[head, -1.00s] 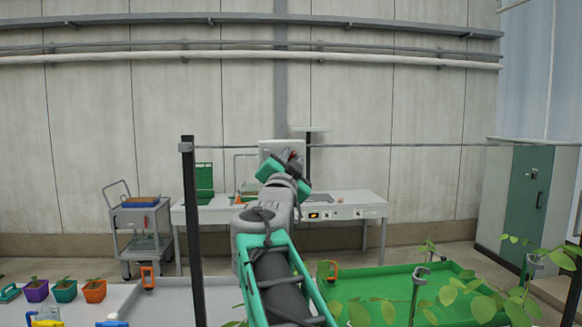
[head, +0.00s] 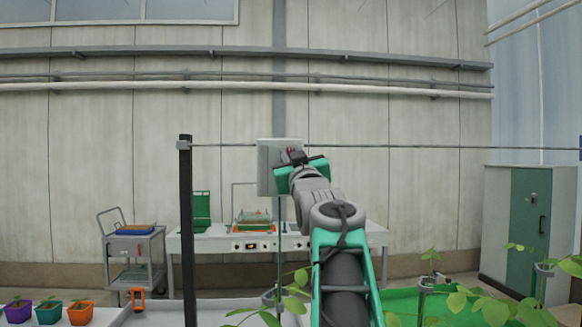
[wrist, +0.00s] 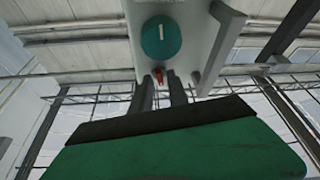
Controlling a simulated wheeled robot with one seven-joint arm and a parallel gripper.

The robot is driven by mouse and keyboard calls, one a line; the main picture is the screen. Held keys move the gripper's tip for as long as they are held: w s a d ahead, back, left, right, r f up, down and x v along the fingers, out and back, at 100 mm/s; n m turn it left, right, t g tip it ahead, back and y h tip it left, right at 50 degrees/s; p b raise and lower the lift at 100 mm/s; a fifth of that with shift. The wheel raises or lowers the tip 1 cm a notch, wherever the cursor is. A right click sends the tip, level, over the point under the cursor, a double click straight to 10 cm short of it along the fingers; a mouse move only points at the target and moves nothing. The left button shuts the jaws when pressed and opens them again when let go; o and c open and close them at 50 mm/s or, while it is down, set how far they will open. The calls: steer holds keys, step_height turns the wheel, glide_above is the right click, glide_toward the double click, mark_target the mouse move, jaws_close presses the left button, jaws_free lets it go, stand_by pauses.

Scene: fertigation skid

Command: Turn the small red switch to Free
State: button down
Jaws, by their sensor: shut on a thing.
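The small red switch (wrist: 158,75) is on the underside or lower part of a pale control box, between my fingertips in the wrist view. My gripper (wrist: 161,88) is shut on it, with one dark finger on each side. In the head view my gripper (head: 293,157) is in front of the pale box (head: 268,168), and a bit of red shows at its fingertips. The switch's marks and the position it points to cannot be read.
A round teal dial (wrist: 161,40) with a white bar is on the box close to the switch. A grey bracket (wrist: 222,45) juts out beside it. A workbench (head: 215,243), a trolley (head: 137,250) and potted plants (head: 48,311) stand around.

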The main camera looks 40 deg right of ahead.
steer(key=shift+s+d+r+n+t+y, duration=0.1)
steer(key=shift+n+y, duration=0.6)
steer(key=shift+n, duration=0.7)
steer(key=shift+d+f+n+t+y, duration=0.1)
steer(key=shift+n+y, duration=0.6)
steer(key=shift+n, duration=0.7)
steer(key=shift+s+d+r+n+t+y, duration=0.1)
steer(key=shift+n+y, duration=0.6)
steer(key=shift+n, duration=0.7)
steer(key=shift+a+n, duration=0.1)
steer(key=shift+n, duration=0.2)
steer(key=c, duration=1.6)
jaws_free()
steer(key=shift+w, duration=0.1)
steer(key=shift+o, duration=0.2)
steer(key=b+v, duration=0.3)
steer(key=v, duration=0.4)
steer(key=shift+s, duration=0.4)
